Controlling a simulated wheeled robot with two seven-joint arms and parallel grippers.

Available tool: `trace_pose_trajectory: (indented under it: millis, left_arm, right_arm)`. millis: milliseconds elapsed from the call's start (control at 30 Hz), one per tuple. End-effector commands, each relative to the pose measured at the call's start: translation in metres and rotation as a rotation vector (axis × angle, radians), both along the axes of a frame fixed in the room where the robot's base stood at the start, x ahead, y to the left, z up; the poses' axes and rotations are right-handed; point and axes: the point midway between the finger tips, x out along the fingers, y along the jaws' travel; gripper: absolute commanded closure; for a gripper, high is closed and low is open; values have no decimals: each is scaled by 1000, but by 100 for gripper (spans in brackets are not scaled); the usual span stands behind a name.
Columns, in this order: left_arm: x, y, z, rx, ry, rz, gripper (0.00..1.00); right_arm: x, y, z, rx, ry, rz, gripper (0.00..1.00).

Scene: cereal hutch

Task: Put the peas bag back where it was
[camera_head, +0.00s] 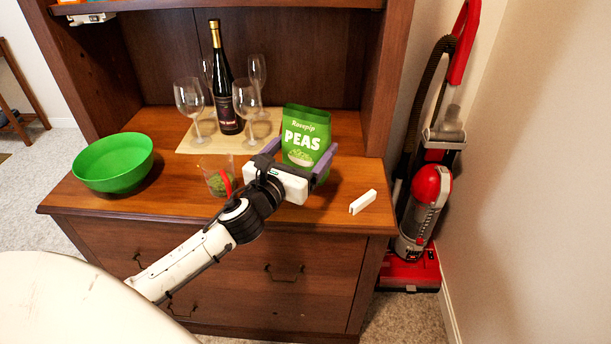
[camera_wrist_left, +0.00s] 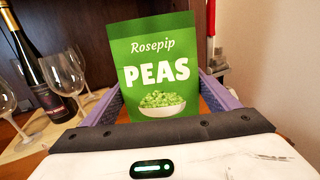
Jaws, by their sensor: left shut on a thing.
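The green peas bag (camera_head: 306,128) stands upright over the right part of the hutch's wooden counter, its label facing me. My left gripper (camera_head: 298,168) is shut on it, with a purple finger on each side. In the left wrist view the bag (camera_wrist_left: 158,75) sits between the fingers of my left gripper (camera_wrist_left: 165,105), tilted slightly. The bag's lower part is hidden behind the gripper, so I cannot tell whether it touches the counter. My right gripper does not show.
A clear cup with green contents (camera_head: 216,180) stands left of the gripper. A green bowl (camera_head: 113,165) is at the left. A wine bottle (camera_head: 226,95) and several glasses stand on a mat (camera_head: 195,149) behind. A white block (camera_head: 363,202) lies at the front right.

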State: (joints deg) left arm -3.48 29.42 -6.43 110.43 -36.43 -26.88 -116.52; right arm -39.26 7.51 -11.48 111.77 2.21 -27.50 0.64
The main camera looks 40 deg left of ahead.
Motion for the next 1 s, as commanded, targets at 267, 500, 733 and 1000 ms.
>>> trace_pose_trajectory:
  millis: [267, 500, 733, 1000]
  left_arm:
    - [0, 0, -27, 0, -2, 0, 54]
    - [0, -1, -54, 2, -4, -1, 54]
    - [0, 0, -53, 3, -4, -2, 54]
    - [0, 0, -57, 2, 0, -1, 0]
  right_arm:
    - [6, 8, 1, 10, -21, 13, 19]
    - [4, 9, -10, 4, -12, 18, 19]
    - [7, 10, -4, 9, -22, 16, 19]
    - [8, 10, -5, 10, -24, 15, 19]
